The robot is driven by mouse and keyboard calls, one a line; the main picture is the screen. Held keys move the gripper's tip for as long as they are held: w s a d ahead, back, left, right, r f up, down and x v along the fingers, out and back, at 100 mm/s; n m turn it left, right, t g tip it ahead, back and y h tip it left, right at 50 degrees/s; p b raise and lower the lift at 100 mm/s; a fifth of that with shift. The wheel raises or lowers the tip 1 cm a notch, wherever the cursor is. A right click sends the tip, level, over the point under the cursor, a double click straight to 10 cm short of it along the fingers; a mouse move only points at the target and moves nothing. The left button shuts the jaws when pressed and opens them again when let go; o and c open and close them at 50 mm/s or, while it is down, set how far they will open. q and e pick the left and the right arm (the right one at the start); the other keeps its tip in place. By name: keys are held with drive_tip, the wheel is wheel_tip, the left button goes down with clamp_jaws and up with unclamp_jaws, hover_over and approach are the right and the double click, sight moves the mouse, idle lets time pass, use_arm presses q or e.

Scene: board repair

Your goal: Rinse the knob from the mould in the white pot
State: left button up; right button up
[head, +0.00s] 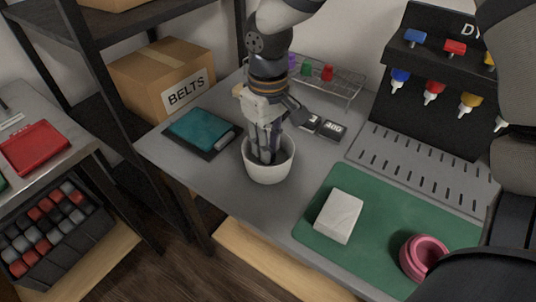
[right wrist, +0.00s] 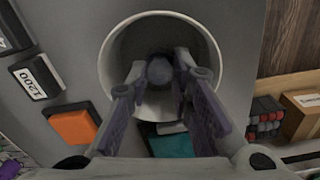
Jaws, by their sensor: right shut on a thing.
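The white pot (head: 268,173) stands on the grey bench, left of the green mat. My right gripper (head: 266,150) points down into the pot, its fingertips inside the rim. In the right wrist view the gripper (right wrist: 165,82) is shut on the knob (right wrist: 159,70), a small grey rounded piece between the fingertips. The pot's mouth (right wrist: 205,45) surrounds both there. Any liquid in the pot cannot be made out. A pink round hollow piece (head: 409,262), which looks like the mould, lies on the green mat. My left gripper is not in view.
A white block (head: 339,215) sits on the green mat (head: 385,252). A teal pad (head: 199,130) lies left of the pot, and small labelled sanding blocks (head: 333,130) behind it. A wire rack (head: 345,84) and a dropper-bottle stand (head: 407,68) are at the back.

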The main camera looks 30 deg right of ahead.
idle(0.4)
wheel_tip(320, 180, up, 6)
drive_tip(key=shift+p, duration=1)
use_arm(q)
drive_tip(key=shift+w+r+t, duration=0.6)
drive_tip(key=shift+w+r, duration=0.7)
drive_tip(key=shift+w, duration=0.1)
use_arm(e)
drive_tip(key=shift+r, duration=1.45)
wheel_tip(320, 180, up, 4)
